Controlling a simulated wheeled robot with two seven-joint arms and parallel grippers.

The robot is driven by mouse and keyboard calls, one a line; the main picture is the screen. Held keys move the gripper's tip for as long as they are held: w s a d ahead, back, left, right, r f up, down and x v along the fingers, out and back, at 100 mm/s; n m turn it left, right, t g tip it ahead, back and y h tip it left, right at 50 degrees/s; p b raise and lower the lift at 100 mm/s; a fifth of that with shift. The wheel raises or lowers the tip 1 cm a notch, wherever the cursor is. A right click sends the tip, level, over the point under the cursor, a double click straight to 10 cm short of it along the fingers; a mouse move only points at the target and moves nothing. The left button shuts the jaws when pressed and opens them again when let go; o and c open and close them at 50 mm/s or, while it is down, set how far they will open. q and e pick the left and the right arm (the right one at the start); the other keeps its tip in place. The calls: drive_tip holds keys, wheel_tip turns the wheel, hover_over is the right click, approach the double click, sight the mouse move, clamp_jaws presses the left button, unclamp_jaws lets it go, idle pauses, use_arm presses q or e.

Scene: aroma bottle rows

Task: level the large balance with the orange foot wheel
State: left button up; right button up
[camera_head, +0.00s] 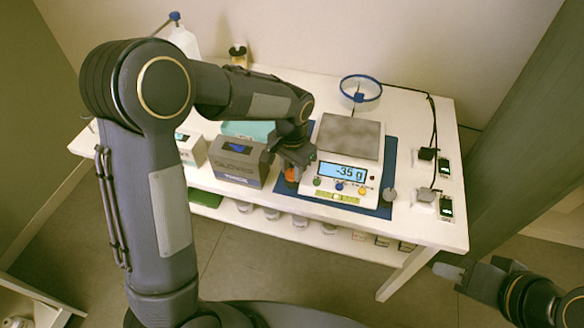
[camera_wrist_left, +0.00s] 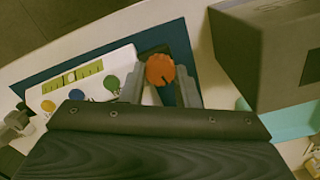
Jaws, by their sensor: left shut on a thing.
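The large balance (camera_head: 348,140) stands on a dark blue mat (camera_head: 390,160) and its display reads -35 g. Its yellow-green level strip (camera_head: 343,197) is at the front; it also shows in the left wrist view (camera_wrist_left: 72,76), where the bubble looks near the strip's middle. The orange foot wheel (camera_head: 291,175) is at the balance's front left corner; it also shows in the left wrist view (camera_wrist_left: 160,69). My left gripper (camera_head: 290,168) is shut on the orange wheel, with a finger on each side of it. My right gripper (camera_head: 450,271) is off the table at the lower right; its jaws are unclear.
A grey box (camera_head: 238,162) stands close left of the left gripper. A grey foot wheel (camera_head: 389,194) is at the balance's right corner. A blue ring (camera_head: 361,88) stands behind it. Small devices with cables (camera_head: 445,207) lie at the right edge.

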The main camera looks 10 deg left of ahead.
sight(291, 173)
use_arm(q)
drive_tip(key=shift+n, duration=1.6)
drive_tip(key=o, duration=1)
wheel_tip(291, 173, up, 8)
drive_tip(key=shift+f+p, duration=0.1)
drive_tip(key=shift+p, duration=0.25)
